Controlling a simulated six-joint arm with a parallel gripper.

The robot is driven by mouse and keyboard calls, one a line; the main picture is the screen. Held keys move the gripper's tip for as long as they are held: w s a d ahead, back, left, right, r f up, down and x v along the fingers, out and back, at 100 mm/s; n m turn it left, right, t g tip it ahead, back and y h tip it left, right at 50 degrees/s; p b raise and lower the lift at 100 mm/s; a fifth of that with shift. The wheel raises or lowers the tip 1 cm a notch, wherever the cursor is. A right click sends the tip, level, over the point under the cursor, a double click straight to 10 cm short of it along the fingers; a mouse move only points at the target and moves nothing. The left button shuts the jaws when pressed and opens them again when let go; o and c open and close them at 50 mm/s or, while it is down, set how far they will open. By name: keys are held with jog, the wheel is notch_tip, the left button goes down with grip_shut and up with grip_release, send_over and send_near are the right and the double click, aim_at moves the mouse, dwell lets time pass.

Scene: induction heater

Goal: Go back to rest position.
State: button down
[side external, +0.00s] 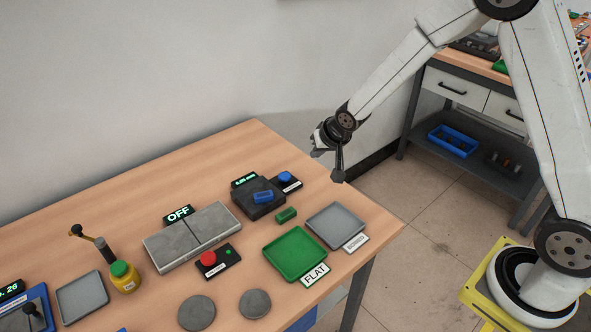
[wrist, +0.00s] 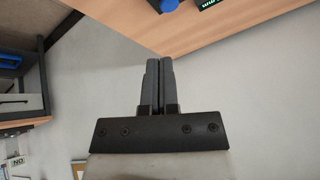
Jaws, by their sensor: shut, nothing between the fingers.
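My gripper (side external: 338,174) is raised in the air beyond the table's right end in the side view, pointing down and apart from everything. In the wrist view my gripper (wrist: 160,62) shows its two dark fingers pressed together with nothing between them. The wooden table (side external: 225,165) lies to its left and lower in the side view. In the wrist view the table's edge (wrist: 235,40) crosses the upper right.
A workbench (side external: 460,85) stands behind.

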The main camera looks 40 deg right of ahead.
jog(key=s+r+n+g, duration=0.2)
jog(key=s, duration=0.9)
jog(key=s+r+n+g, duration=0.1)
jog(key=s+r+n, duration=0.1)
jog(key=s, duration=0.8)
jog(key=shift+s+a+n+g, duration=0.3)
jog(key=shift+s+a+g, duration=0.05)
jog(key=shift+g, duration=0.05)
